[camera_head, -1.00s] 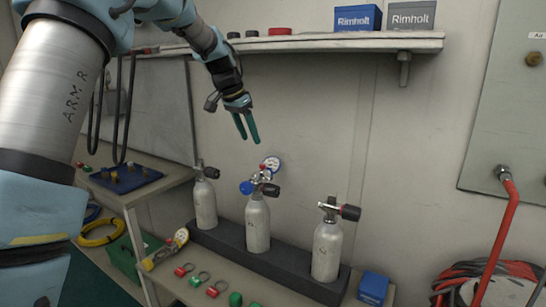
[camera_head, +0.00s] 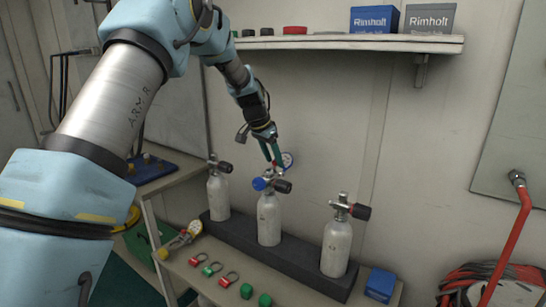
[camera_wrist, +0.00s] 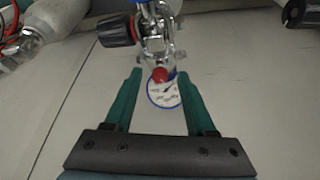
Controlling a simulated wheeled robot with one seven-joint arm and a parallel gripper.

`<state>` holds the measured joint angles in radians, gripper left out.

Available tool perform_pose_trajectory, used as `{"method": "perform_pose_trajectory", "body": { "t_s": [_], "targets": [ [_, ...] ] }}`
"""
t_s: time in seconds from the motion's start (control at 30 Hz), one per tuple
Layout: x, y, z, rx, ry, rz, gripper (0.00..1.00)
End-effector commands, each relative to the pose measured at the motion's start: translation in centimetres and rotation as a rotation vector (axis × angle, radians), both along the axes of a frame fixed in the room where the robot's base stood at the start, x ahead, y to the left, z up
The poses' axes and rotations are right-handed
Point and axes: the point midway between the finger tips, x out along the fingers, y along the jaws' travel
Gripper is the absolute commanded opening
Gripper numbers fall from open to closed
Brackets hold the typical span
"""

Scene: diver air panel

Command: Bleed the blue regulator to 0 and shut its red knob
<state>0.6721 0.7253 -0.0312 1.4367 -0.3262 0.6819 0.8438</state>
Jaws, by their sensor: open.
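The blue regulator (camera_head: 260,184) is mounted on the valve of the middle grey cylinder (camera_head: 268,219). Its round white gauge with a blue rim (camera_head: 288,160) shows just behind my gripper. In the wrist view, the gauge (camera_wrist: 163,93) lies between my fingers, and its reading is too small to tell. The red knob (camera_wrist: 160,74) sits at the gauge's upper edge, between the green fingertips. My gripper (camera_head: 273,166) is open and points down at the regulator from above. In the wrist view, its two fingers (camera_wrist: 162,78) stand either side of the knob, apart from it.
Grey cylinders stand left (camera_head: 218,196) and right (camera_head: 336,249) in a dark rack (camera_head: 295,262). A black valve handwheel (camera_wrist: 118,29) is close to my left finger in the wrist view. A shelf (camera_head: 350,43) runs above. Tags and caps lie on the bench front.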

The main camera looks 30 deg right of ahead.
Motion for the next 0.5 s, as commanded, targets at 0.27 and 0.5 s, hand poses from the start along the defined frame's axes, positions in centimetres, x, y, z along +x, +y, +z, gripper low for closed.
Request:
{"method": "perform_pose_trajectory", "body": {
  "t_s": [0.27, 0.5],
  "targets": [
    [0.00, 0.00, 0.02, 0.000, 0.000, 0.000, 0.41],
    [0.00, 0.01, 0.04, 0.000, 0.000, 0.000, 0.14]
  ]
}}
